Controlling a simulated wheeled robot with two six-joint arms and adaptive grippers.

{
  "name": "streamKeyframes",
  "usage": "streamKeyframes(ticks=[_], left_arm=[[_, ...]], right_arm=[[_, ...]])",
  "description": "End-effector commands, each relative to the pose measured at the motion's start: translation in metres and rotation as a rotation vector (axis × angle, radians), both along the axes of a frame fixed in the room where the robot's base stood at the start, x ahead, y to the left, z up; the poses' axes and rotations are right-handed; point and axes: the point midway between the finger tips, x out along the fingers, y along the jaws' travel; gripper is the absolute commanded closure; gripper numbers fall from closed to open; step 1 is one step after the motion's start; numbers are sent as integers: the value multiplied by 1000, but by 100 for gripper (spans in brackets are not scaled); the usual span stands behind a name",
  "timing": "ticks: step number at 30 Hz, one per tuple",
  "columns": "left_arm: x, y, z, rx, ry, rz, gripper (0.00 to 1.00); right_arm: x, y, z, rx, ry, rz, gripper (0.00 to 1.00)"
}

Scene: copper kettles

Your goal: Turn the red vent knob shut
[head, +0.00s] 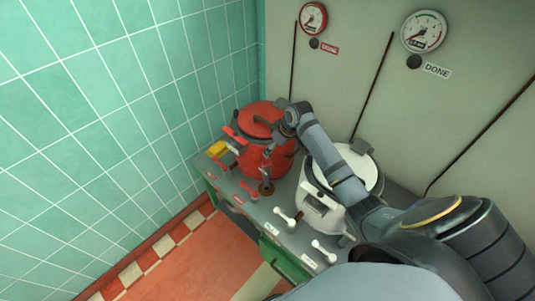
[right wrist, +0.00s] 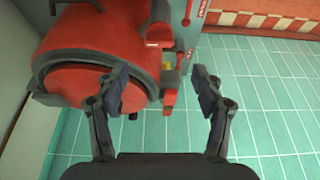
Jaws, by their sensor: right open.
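A red kettle (head: 262,142) with a round lid stands at the back left of the counter; the lid (right wrist: 95,92) fills the left of the right wrist view. A red handle (head: 233,133) juts from the kettle's left side, and a red T-shaped knob (head: 250,190) sits on the counter front. I cannot tell which is the vent knob. In the right wrist view, my right gripper (right wrist: 161,78) is open and empty, with a red block-like part (right wrist: 169,98) at the kettle's side showing between its fingers. My left gripper is not in view.
A white kettle (head: 353,165) stands right of the red one, under my right arm. White T-knobs (head: 288,217) line the counter front. A yellow part (head: 217,148) is left of the red kettle. A red gauge (head: 313,18) and a white gauge (head: 423,32) hang behind. Teal tiled wall (head: 110,110) bounds the left.

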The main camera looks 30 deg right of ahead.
Motion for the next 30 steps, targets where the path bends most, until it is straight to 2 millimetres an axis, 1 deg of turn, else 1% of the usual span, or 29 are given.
streamKeyframes(ticks=[3,7,10,12,15,18,25,26,30], left_arm=[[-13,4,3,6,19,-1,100],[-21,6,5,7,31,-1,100],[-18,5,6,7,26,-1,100],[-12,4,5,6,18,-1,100],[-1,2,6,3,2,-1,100],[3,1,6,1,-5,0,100],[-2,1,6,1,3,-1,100],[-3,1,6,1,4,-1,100],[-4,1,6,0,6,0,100]], right_arm=[[7,4,-20,4,4,-1,32],[18,8,-47,3,3,-3,32],[25,10,-65,1,3,-2,32],[29,11,-76,0,1,-2,32],[33,12,-85,0,1,-2,32],[34,12,-90,-2,1,-1,32],[35,12,-90,-3,-1,-1,32],[35,12,-90,-3,0,-1,33],[35,12,-90,-2,0,-1,52]])
